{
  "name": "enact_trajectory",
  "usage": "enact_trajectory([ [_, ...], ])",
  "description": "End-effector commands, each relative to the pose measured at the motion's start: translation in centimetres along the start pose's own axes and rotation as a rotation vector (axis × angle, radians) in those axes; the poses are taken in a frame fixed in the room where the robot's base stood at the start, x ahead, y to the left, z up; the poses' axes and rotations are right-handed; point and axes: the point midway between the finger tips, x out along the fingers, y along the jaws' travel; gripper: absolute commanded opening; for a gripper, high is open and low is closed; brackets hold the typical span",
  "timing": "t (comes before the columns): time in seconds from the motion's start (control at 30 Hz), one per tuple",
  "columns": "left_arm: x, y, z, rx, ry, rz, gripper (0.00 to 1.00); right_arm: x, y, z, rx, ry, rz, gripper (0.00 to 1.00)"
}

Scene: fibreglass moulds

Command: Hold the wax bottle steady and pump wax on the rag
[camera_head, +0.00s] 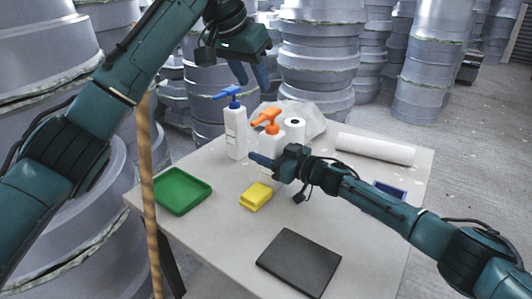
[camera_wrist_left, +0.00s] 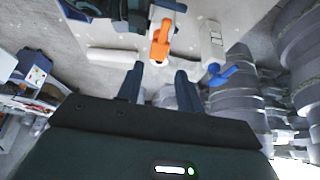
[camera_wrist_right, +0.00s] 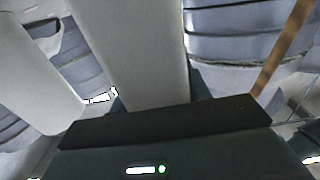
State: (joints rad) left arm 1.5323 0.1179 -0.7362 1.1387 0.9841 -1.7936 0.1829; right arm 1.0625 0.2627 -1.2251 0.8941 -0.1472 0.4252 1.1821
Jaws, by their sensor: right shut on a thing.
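A white bottle with an orange pump head (camera_head: 265,117) stands on the table. My right gripper (camera_head: 270,163) is shut around its body, which fills the right wrist view (camera_wrist_right: 140,50). A white bottle with a blue pump head (camera_head: 235,130) stands just left of it. No label tells me which one holds wax. A yellow folded block (camera_head: 256,196), perhaps the rag, lies in front of the held bottle.
A green tray (camera_head: 183,191) is at the table's left, a black flat panel (camera_head: 299,262) at the front. Stacked grey moulds (camera_head: 320,60) surround the table.

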Motion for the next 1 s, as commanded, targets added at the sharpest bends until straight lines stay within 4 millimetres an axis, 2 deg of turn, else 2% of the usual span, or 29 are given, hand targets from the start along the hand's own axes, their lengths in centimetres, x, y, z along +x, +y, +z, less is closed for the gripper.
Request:
enact_trajectory([
  [0.13, 0.0, 0.0, 0.0, 0.000, 0.000, 0.000, 0.36, 0.0, 0.0, 0.1, 0.000, -0.001, 0.000, 0.19],
  [0.27, 0.1, 0.1, -0.5, -0.001, 0.007, 0.002, 0.26, 0.0, 0.0, 0.1, 0.000, -0.001, 0.000, 0.19],
  [0.57, 1.5, 0.1, -5.2, -0.006, 0.075, 0.008, 0.01, 0.0, 0.0, 0.1, 0.000, -0.001, 0.000, 0.19],
  [0.77, 2.4, 0.0, -6.5, 0.000, 0.098, 0.000, 0.00, 0.0, 0.0, 0.1, 0.000, -0.001, 0.000, 0.19],
  [1.0, 4.5, -0.1, -5.5, 0.000, 0.098, 0.000, 0.00, 0.0, 0.0, 0.1, 0.000, -0.001, 0.000, 0.19],
])
